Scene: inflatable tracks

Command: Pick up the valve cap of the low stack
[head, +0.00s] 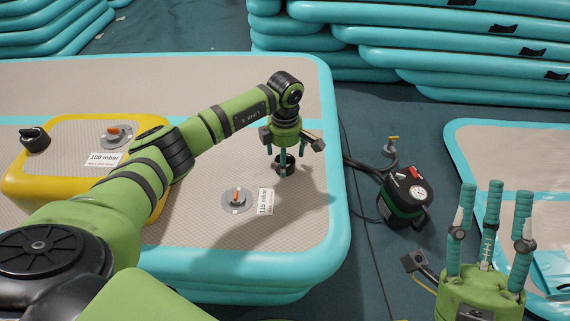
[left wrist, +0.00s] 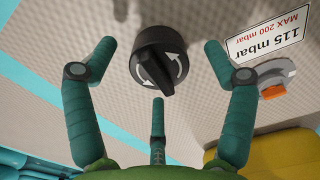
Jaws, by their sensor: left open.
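The black valve cap (head: 287,170) with white curved arrows lies on the grey top of the low teal-edged stack (head: 335,200). My left gripper (head: 285,157) is just above it, fingers pointing down. In the left wrist view the cap (left wrist: 156,60) sits between the spread fingers of my open left gripper (left wrist: 157,75), with gaps on both sides. The open valve (head: 236,198) with an orange pin and a 115 mbar label (head: 265,202) is nearby, left of the cap. My right gripper (head: 492,225) is open and empty, fingers pointing up, at the lower right.
A yellow-edged block (head: 60,190) on the stack bears another black cap (head: 34,138), a valve (head: 115,133) and a 100 mbar label (head: 104,159). A black pump (head: 405,200) with a hose stands on the floor to the right. Taller teal stacks (head: 440,50) stand behind.

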